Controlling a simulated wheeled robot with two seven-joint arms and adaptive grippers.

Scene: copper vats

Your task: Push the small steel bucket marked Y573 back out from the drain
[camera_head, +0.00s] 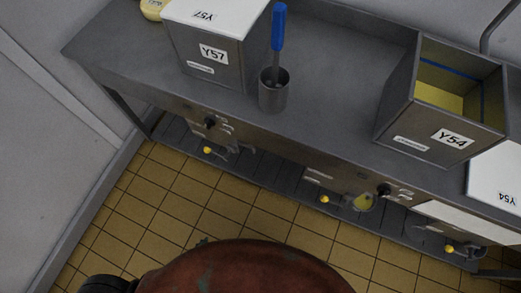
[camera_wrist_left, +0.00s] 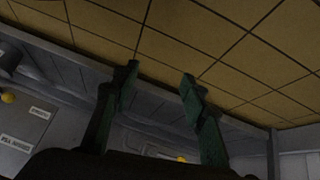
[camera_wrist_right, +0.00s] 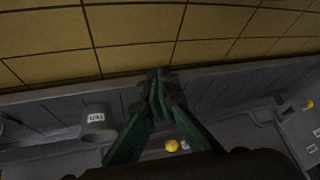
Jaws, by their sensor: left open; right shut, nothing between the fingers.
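In the right wrist view a small grey round bucket (camera_wrist_right: 97,132) with a white label (camera_wrist_right: 96,117) is at the left, by the dark slatted drain strip (camera_wrist_right: 215,88). The label is too small to read surely; it may be Y573. My right gripper (camera_wrist_right: 160,76) is shut and empty, to the right of that bucket and apart from it. My left gripper (camera_wrist_left: 160,78) is open and empty in the left wrist view, with tiles and the slatted strip behind its fingers. I cannot make out the bucket clearly in the head view.
A steel counter (camera_head: 330,85) overhangs the drain. On it stand boxes marked Y57 (camera_head: 208,60) and Y54 (camera_head: 440,125), and a steel cup (camera_head: 273,96) with a blue-handled tool. Yellow knobs (camera_head: 325,199) sit below the counter. Tiled floor (camera_head: 190,205) in front is clear.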

